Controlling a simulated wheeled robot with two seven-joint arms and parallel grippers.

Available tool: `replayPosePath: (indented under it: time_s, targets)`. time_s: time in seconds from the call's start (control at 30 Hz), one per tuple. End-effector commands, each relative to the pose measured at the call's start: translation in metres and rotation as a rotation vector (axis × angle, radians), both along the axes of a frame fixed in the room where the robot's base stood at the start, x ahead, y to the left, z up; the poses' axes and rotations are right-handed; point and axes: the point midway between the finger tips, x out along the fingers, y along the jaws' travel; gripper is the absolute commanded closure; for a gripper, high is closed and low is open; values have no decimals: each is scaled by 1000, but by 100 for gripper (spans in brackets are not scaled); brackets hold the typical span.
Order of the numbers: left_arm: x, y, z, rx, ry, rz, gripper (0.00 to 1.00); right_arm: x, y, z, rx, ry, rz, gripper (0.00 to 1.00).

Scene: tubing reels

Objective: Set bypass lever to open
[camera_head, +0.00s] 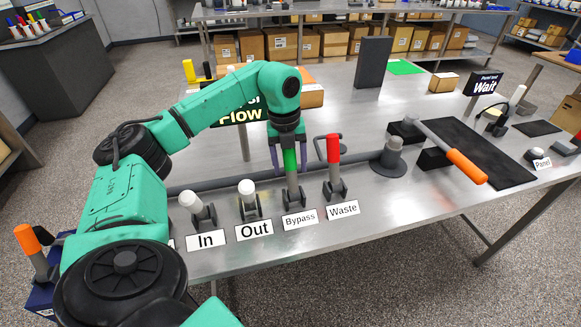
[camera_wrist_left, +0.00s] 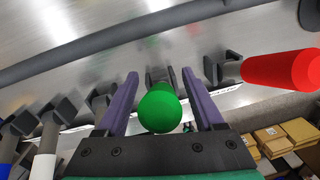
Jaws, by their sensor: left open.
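The bypass lever (camera_head: 291,165) has a green handle and stands about upright in a dark bracket behind the "Bypass" label (camera_head: 300,219). My left gripper (camera_head: 290,160) comes down over it from above. Its purple fingers are open, one on each side of the green handle. In the left wrist view, the green knob (camera_wrist_left: 160,108) sits between the two open fingers (camera_wrist_left: 160,74), with gaps on both sides. I cannot tell how far down the handle the fingers reach. My right gripper is not in view.
The red-handled waste lever (camera_head: 334,150) stands close on the right. A grey pipe (camera_head: 225,183) runs behind the levers. An orange-handled lever (camera_head: 465,165) lies farther right.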

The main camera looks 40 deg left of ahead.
Motion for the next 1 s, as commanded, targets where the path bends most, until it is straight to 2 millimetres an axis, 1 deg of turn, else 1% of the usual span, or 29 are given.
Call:
replayPosePath:
  time_s: [0.1,0.33,0.37,0.4,0.47,0.5,0.53,1.0]
  targets:
    - [0,-1,-10,1,1,0,31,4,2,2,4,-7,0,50]
    - [1,-1,-12,-1,-1,0,31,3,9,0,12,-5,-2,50]
    - [1,-1,-12,-1,-1,0,38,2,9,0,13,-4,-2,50]
    - [1,-1,-12,-1,-1,0,54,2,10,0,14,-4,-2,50]
    - [1,-1,-11,0,-1,-1,77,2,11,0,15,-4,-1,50]
    - [1,-1,-11,-1,-1,-1,92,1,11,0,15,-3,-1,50]
    - [0,-1,-11,-1,-1,0,100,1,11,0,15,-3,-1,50]
    - [0,-1,-11,0,0,0,100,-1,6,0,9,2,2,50]
